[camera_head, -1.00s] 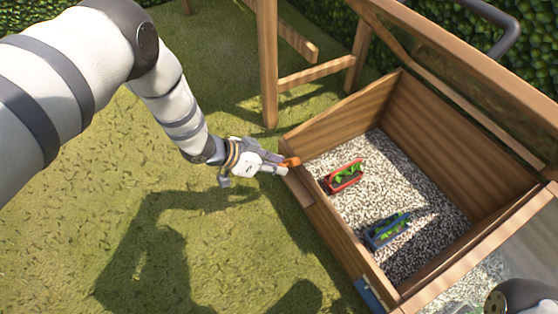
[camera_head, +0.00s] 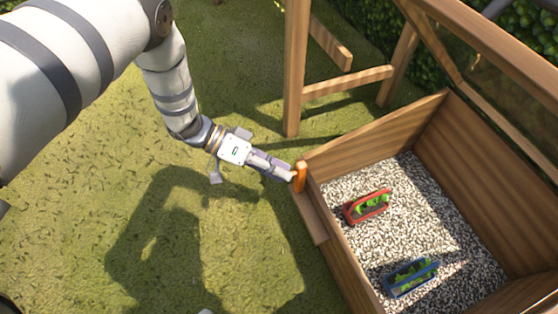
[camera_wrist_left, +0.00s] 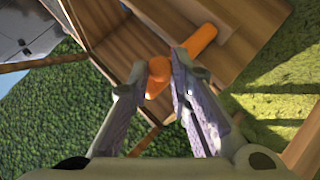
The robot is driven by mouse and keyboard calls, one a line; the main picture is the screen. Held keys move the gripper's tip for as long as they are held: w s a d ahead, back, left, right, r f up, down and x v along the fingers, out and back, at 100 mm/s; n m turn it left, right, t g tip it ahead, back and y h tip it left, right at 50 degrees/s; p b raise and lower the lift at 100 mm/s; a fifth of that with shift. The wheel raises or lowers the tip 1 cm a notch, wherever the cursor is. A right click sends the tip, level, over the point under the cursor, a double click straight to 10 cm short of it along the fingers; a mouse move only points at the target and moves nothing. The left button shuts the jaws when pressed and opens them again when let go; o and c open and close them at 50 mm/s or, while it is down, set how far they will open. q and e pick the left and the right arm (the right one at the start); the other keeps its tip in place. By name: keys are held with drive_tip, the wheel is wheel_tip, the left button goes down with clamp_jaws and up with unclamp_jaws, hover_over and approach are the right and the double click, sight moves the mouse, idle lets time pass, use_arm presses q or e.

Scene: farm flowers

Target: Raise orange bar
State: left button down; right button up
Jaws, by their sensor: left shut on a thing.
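The orange bar (camera_head: 300,177) is at the outer left side of the wooden box, by a wooden ledge, and looks upright in the head view. My left gripper (camera_head: 289,177) reaches it from the left, and its fingers are closed on it. In the left wrist view, one end of the orange bar (camera_wrist_left: 157,74) sits between the fingertips of my left gripper (camera_wrist_left: 158,88). Another orange part runs beyond the right finger against the wood. The fingers hide part of the bar. My right gripper is not in view.
The wooden box (camera_head: 345,262) holds pale gravel, a red planter (camera_head: 367,207) and a blue planter (camera_head: 411,279), both with green plants. A wooden frame post (camera_head: 295,70) stands behind the ledge. Open grass (camera_head: 90,215) lies to the left.

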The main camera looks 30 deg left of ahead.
use_arm(q)
drive_tip(key=shift+a+f, duration=0.1)
idle(0.3)
drive_tip(key=c, duration=1.5)
unclamp_jaws()
drive_tip(key=shift+o, duration=0.2)
drive_tip(key=v, duration=1.2)
